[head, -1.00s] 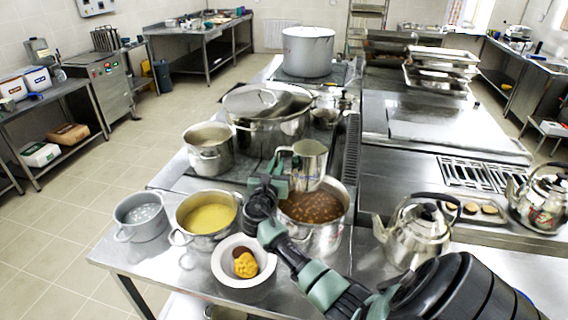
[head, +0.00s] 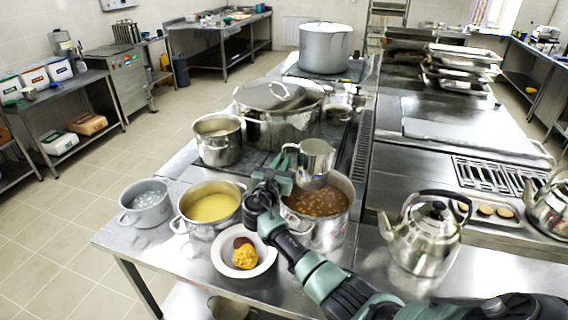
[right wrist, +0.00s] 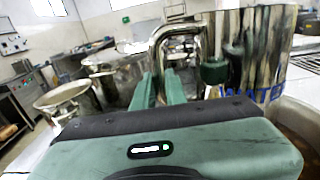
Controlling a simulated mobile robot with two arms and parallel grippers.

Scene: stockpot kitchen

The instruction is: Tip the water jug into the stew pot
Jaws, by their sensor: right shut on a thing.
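The water jug (head: 315,168) is a shiny metal pitcher, held over the stew pot (head: 328,233), a steel pot of brown stew with beans. My right gripper (head: 281,180) is shut on the jug's handle, to the left of the jug. In the right wrist view the jug (right wrist: 258,45) stands close beyond the fingers (right wrist: 160,88), with part of a blue WATER label showing. The jug looks tilted a little in the head view. No stream of water shows, and the jug's inside is hidden. My left gripper is in neither view.
A bowl with orange and brown food (head: 228,266), a pot of yellow soup (head: 209,207) and a small grey pot (head: 146,207) stand left of the stew pot. A large lidded pot (head: 279,120) stands behind. A kettle (head: 423,240) stands to the right.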

